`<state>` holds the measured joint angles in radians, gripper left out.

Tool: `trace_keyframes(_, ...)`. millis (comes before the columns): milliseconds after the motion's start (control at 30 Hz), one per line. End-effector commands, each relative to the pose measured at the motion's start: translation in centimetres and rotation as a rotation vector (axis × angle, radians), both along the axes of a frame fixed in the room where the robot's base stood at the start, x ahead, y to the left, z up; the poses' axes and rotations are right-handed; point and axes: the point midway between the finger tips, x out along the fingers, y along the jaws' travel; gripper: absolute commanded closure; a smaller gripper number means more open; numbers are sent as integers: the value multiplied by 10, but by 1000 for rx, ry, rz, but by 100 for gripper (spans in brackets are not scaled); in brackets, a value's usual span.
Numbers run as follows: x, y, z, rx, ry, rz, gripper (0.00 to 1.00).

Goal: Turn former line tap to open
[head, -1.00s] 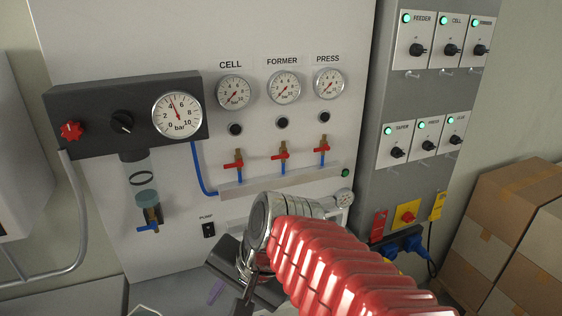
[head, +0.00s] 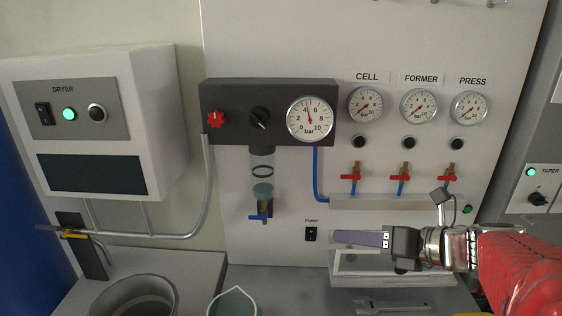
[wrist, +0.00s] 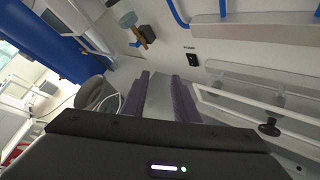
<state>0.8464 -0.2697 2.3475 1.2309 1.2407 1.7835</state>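The former line tap (head: 400,179) is the middle of three taps under the FORMER gauge (head: 419,106). Its red handle lies crosswise to the blue pipe below it. The cell tap (head: 351,178) and the press tap (head: 447,178) flank it, their handles also crosswise. The FORMER gauge needle sits low on the scale. My gripper (head: 336,238) is below and left of the former tap, pointing left, apart from it. In the wrist view, the two purple fingers of my gripper (wrist: 160,88) are spread with nothing between them. The taps are out of the wrist view.
A pale rail (head: 385,203) runs beneath the taps. The pump switch (head: 311,234) and the filter bowl (head: 262,188) are left of my gripper. A framed box (head: 345,270) is below it. The dryer (head: 110,120) hangs at left.

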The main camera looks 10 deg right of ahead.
Motion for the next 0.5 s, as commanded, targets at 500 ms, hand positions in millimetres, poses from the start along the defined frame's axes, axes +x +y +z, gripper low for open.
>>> trace_keyframes(500,-27,-130,44,780,-17,-513,73)
